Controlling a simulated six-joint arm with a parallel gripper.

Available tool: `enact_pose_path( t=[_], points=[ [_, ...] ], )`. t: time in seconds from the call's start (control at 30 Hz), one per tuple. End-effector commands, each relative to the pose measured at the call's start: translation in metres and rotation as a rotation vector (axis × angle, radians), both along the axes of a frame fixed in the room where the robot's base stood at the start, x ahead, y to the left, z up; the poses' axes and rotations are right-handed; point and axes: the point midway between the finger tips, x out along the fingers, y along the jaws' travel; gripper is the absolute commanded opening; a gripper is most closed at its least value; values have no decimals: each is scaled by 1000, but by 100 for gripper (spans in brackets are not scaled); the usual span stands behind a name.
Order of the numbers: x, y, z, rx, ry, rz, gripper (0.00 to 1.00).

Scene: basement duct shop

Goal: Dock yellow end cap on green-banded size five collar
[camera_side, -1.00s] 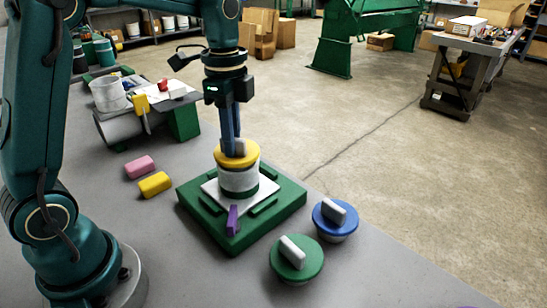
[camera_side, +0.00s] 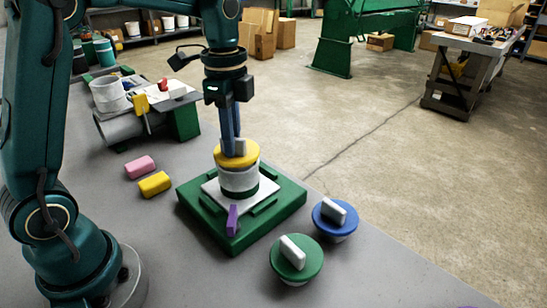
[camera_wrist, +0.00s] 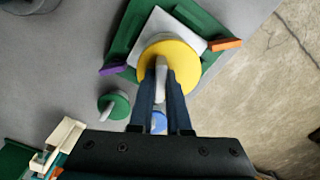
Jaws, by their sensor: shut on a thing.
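The yellow end cap (camera_side: 250,155) sits on top of the white collar (camera_side: 238,181), which has a green band (camera_side: 240,193) at its foot. The collar stands upright on a white plate on the green base (camera_side: 283,209). My gripper (camera_side: 233,153) points straight down and is shut on the cap's grey handle. In the wrist view the yellow cap (camera_wrist: 187,60) lies beneath my gripper (camera_wrist: 163,80), with the handle between the fingers. The cap hides the collar there. I cannot tell whether the cap is fully seated.
A green cap (camera_side: 311,263) and a blue cap (camera_side: 350,222) stand on the grey table right of the base. A purple block (camera_side: 232,220) is at the base's front. Pink (camera_side: 139,167) and yellow (camera_side: 155,184) blocks lie left. An orange piece (camera_wrist: 226,44) shows in the wrist view.

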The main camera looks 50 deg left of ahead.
Motion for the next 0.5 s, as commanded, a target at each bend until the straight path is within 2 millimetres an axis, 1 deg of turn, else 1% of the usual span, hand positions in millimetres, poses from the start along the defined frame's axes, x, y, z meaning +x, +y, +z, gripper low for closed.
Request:
enact_pose_path(
  t=[0.5],
  points=[
    [0,0,-9,0,1,0,0]
  ],
)
